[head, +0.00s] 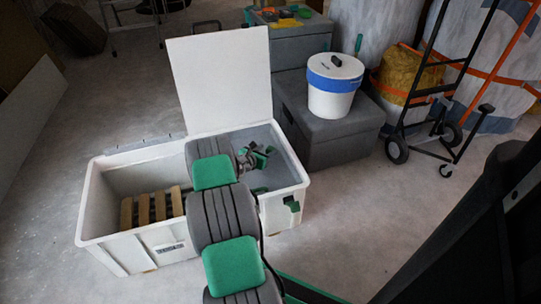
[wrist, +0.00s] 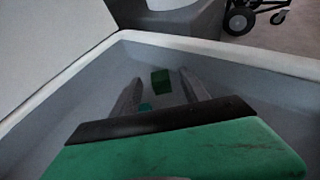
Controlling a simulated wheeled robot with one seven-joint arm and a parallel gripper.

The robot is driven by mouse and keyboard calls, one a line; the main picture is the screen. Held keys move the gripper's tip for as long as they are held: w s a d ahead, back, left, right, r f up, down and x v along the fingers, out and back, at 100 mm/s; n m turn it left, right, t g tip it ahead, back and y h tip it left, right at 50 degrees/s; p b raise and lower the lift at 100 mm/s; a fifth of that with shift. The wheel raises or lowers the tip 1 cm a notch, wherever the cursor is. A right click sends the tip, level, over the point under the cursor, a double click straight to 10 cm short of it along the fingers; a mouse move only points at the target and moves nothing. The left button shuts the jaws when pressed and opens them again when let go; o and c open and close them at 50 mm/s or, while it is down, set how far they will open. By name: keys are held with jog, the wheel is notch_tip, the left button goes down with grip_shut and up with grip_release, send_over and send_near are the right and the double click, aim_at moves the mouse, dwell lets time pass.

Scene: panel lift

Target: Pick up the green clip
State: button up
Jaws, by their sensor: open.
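A dark green block, which looks like the green clip (wrist: 160,81), lies in the grey-lined compartment of the white bin (head: 99,232). My gripper (wrist: 160,76) is open above it. In the wrist view the clip shows between the two grey fingertips, apart from both as far as I can see. A smaller teal piece (wrist: 145,107) shows nearer, beside the left finger. In the head view my gripper (head: 262,158) reaches down into the right compartment, and my arm hides much of it. Which green bit there is the clip, I cannot tell.
A white lid panel (head: 222,80) stands upright behind the bin. Wooden slats (head: 143,210) lie in the left compartment. A grey box (head: 330,130) with a white bucket (head: 334,88) stands behind right, near a hand truck (head: 430,110). The compartment's walls (wrist: 230,60) surround my gripper.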

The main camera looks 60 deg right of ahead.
aim_at(271, 150)
jog(key=shift+x, duration=1.15)
jog(key=shift+c, duration=0.5)
grip_shut()
